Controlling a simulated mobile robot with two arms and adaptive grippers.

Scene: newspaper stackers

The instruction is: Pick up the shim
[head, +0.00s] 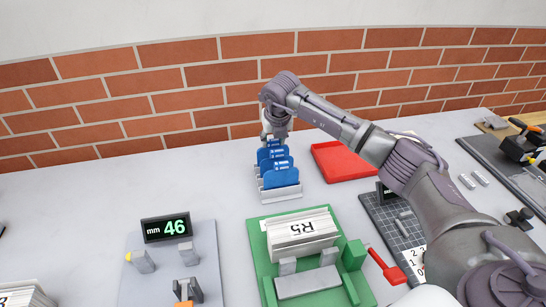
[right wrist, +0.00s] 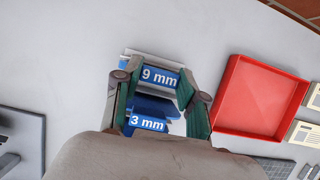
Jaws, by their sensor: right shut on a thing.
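Several blue shims (head: 281,176) with white labels stand in a row in a light grey rack (head: 281,193). My right gripper (head: 273,138) is at the far end of this row. In the right wrist view, the fingers (right wrist: 157,76) of my right gripper are shut on the blue shim marked 9 mm (right wrist: 159,78). Another shim, marked 3 mm (right wrist: 148,123), stands nearer in that view, below the held one. I cannot tell whether the held shim is clear of the rack. My left gripper is not in view.
A red tray (head: 345,176) lies right of the rack. A green fixture (head: 262,238) with a paper stack marked R5 (head: 302,236) stands in front. A display reading 46 mm (head: 166,228) is at the left. The table behind and left of the rack is clear.

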